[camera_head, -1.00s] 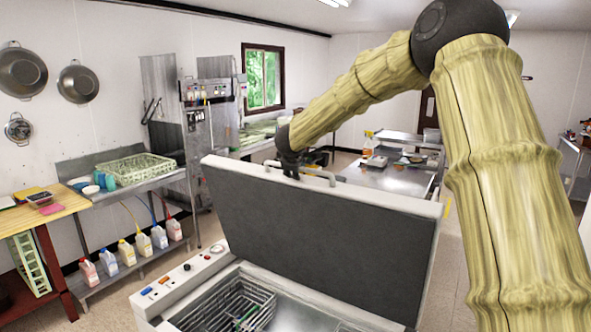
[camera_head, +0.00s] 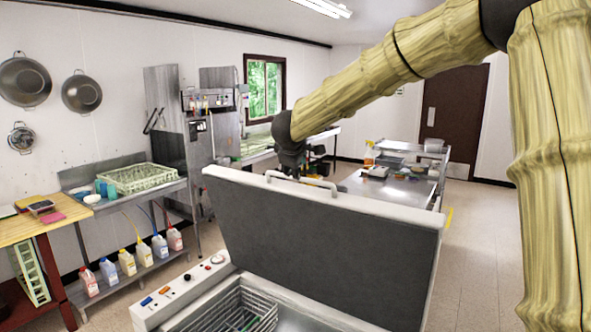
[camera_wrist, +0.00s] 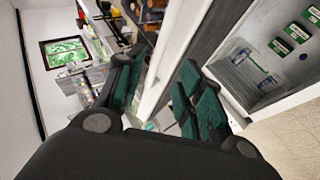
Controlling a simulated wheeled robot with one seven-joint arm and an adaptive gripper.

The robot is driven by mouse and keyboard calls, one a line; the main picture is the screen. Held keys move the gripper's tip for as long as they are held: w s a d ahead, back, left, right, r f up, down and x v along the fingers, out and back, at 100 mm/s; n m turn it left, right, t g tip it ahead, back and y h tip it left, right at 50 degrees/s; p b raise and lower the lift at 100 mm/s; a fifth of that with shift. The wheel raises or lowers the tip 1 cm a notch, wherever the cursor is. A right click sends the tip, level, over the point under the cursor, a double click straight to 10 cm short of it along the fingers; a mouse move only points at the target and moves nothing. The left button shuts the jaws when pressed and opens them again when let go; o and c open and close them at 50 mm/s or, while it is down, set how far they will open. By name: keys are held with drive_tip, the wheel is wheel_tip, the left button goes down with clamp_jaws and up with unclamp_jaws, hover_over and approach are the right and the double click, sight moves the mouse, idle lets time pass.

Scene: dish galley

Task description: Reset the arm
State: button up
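My arm reaches in from the right in the head view, and its gripper (camera_head: 289,172) is at the raised lid's top edge, beside the left part of the handle. The lid (camera_head: 320,245) is dark grey with a white rim and stands open, tilted up. Its metal bar handle (camera_head: 318,182) is on the top edge. In the wrist view my gripper (camera_wrist: 162,95) has its green-padded fingers apart, with a pale edge running between them. I see no object held. The fingertips are partly hidden in the head view.
Below the lid is a machine with a control panel (camera_head: 185,290) and a wire basket (camera_head: 238,312). A steel counter with a green rack (camera_head: 140,178) stands left. A steel table (camera_head: 390,188) stands behind the lid. Open floor lies right of the lid.

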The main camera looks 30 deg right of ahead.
idle(0.5)
drive_tip(key=s+a+f+m+g, duration=0.1)
drive_tip(key=s+a+f, duration=0.3)
drive_tip(key=f, duration=1)
drive_tip(key=s+a+f+m+g, duration=0.15)
drive_tip(key=s+f, duration=0.35)
drive_tip(key=f, duration=1)
drive_tip(key=s+a+f, duration=0.3)
drive_tip(key=s+f, duration=0.2)
drive_tip(key=f, duration=0.9)
drive_tip(key=s+a+f+m+g+y, duration=0.15)
drive_tip(key=s+a+f, duration=0.25)
drive_tip(key=s+f, duration=0.55)
drive_tip(key=s+a+f+m+g+y, duration=0.1)
drive_tip(key=s+a+f+y, duration=0.15)
drive_tip(key=s+f, duration=0.7)
drive_tip(key=s+a+f+m+g+y, duration=0.1)
drive_tip(key=s+a+f+m+g, duration=0.15)
drive_tip(key=s, duration=0.95)
drive_tip(key=s+a+f+m+g+y, duration=0.1)
drive_tip(key=s+a+f, duration=0.25)
drive_tip(key=s, duration=0.75)
wheel_tip(320, 180, down, 13)
drive_tip(key=b, duration=1.5)
drive_tip(key=shift+w+f, duration=0.15)
